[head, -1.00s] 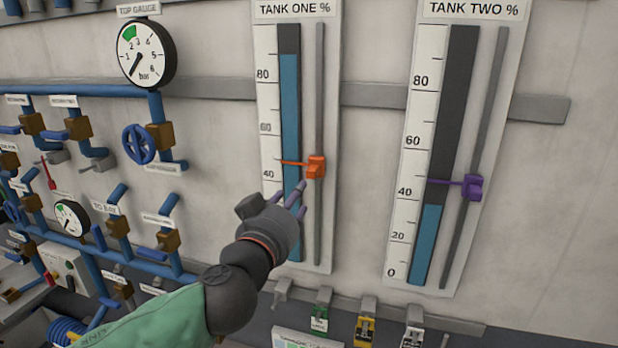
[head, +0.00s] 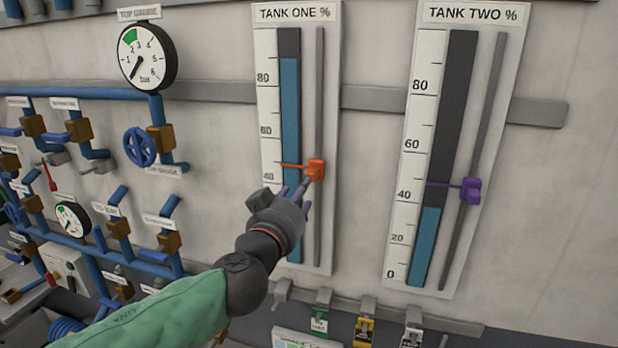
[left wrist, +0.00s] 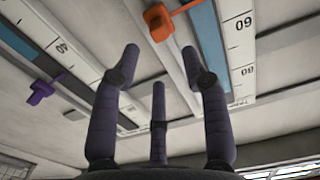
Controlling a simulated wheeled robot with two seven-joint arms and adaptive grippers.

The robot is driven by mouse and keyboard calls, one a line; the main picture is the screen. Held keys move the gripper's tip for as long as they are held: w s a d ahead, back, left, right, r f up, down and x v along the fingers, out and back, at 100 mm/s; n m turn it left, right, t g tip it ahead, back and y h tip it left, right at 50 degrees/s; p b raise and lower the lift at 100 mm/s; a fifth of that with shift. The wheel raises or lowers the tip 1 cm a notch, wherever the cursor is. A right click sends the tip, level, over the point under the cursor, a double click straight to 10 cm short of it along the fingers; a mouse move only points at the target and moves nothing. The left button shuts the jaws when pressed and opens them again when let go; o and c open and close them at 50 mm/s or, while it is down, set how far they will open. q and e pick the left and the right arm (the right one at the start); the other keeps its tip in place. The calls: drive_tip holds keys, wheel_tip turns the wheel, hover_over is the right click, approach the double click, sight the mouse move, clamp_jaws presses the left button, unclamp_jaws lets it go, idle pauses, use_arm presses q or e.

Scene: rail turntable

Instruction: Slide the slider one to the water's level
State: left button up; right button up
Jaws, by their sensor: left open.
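The tank one slider (head: 316,170) is an orange block on a grey vertical rail, its thin pointer a little above the 40 mark. The blue water (head: 290,100) of tank one tops out clearly above 80, well above the pointer. My left gripper (head: 305,186) is open, its purple fingertips just below the slider and overlapping its lower edge; contact cannot be told. In the left wrist view, the orange slider (left wrist: 158,20) shows beyond the open fingertips (left wrist: 160,56), with nothing held. My right gripper is not in view.
The tank two panel (head: 456,12) stands to the right, with a purple slider (head: 470,190) slightly above its water level. Blue pipes and valves (head: 139,145) fill the left wall. Hooks with coloured tags (head: 364,328) hang below. The rail above the orange slider is clear.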

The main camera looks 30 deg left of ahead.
sight(314, 173)
use_arm(q)
drive_tip(key=p+x, duration=0.1)
drive_tip(key=x, duration=0.7)
clamp_jaws()
